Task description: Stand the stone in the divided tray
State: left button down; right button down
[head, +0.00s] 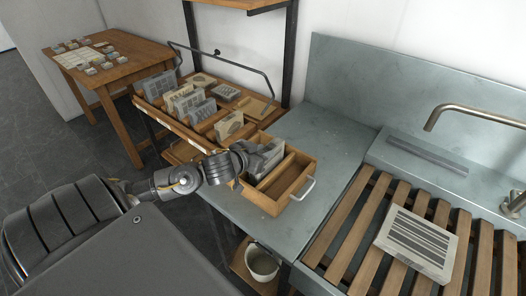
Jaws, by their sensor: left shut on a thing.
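The divided tray (265,203) is a wooden box with a metal handle on its right side, standing on the grey counter. A thin divider runs between its compartments. My left gripper (247,157) is at the tray's far left side, shut on a pale grey stone (268,157). The stone is on edge and leaning, at the left compartment; the gripper hides part of it, and I cannot tell if it touches the tray floor. The right compartment looks empty. My right gripper is out of view.
A wooden cart (190,130) with several upright and flat stones stands left of the tray. A striped stone (418,240) lies on the slatted rack (345,240) by the tap (470,112). A white bucket (262,264) is below. The counter right of the tray is clear.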

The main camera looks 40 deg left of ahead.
pick_arm(q)
jog(key=c, duration=1.4)
grip_release()
jog(key=o, duration=0.4)
jog(key=shift+c, duration=0.2)
jog(key=v, duration=0.9)
jog(key=shift+s+d+b, duration=0.1)
jog(key=shift+s+b, duration=0.2)
jog(key=shift+b, duration=0.05)
jog(key=p+v, duration=0.2)
jog(key=p, duration=0.1)
jog(key=shift+s+r, duration=0.25)
jog(key=shift+s, duration=0.05)
jog(key=shift+f, duration=0.1)
